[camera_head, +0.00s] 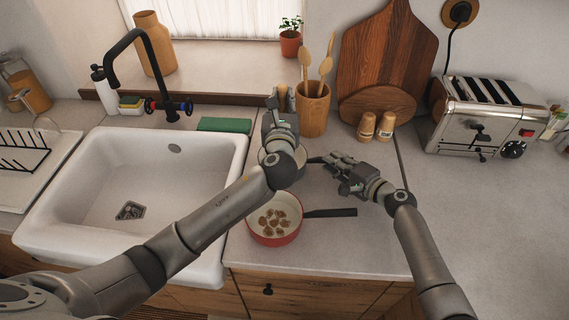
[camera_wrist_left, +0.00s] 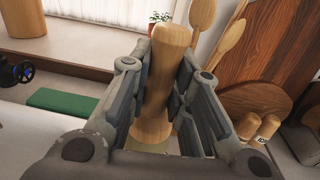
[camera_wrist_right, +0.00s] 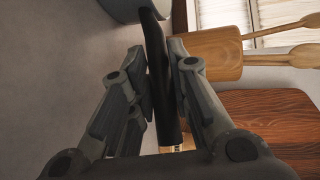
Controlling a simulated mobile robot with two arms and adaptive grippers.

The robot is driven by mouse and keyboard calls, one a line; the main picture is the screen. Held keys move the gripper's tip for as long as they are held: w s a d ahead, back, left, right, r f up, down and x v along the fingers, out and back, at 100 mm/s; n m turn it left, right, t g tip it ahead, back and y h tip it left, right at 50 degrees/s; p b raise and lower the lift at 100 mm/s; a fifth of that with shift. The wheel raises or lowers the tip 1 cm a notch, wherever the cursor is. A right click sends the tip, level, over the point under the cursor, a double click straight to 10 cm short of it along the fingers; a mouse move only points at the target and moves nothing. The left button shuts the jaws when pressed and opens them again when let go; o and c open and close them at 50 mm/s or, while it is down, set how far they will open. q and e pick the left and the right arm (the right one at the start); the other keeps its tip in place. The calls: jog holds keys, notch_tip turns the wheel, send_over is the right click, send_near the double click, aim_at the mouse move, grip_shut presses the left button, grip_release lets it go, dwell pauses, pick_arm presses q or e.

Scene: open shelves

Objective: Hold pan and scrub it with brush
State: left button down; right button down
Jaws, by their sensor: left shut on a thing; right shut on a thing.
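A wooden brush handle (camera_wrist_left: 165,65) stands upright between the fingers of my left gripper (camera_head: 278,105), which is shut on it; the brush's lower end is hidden. My right gripper (camera_head: 330,163) is shut on the black handle (camera_wrist_right: 155,60) of a pan. The grey edge of that pan (camera_wrist_right: 130,8) shows at the top of the right wrist view. In the head view my left gripper and forearm hide most of it. A red pan (camera_head: 274,238) with a pale inside and several brown spots sits on the counter, its black handle pointing right, touched by neither gripper.
A white sink (camera_head: 75,165) with a black tap (camera_head: 125,45) lies left. A green sponge (camera_head: 225,125) is behind it. A utensil holder (camera_head: 314,112), cutting boards (camera_head: 385,55), two shakers (camera_head: 367,126) and a toaster (camera_head: 485,112) stand along the back.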

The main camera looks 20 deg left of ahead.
pick_arm(q)
jog(key=f+g, duration=0.1)
jog(key=f, duration=0.1)
jog(key=w+f+n+g, duration=0.1)
jog(key=f, duration=0.1)
jog(key=w+d+f+g+h, duration=0.1)
jog(key=f, duration=0.1)
jog(key=shift+f+n+g, duration=0.3)
notch_tip(320, 180, down, 8)
jog(key=shift+r, duration=0.2)
jog(key=shift+f, duration=0.85)
dwell(0.5)
jog(key=shift+a, duration=0.1)
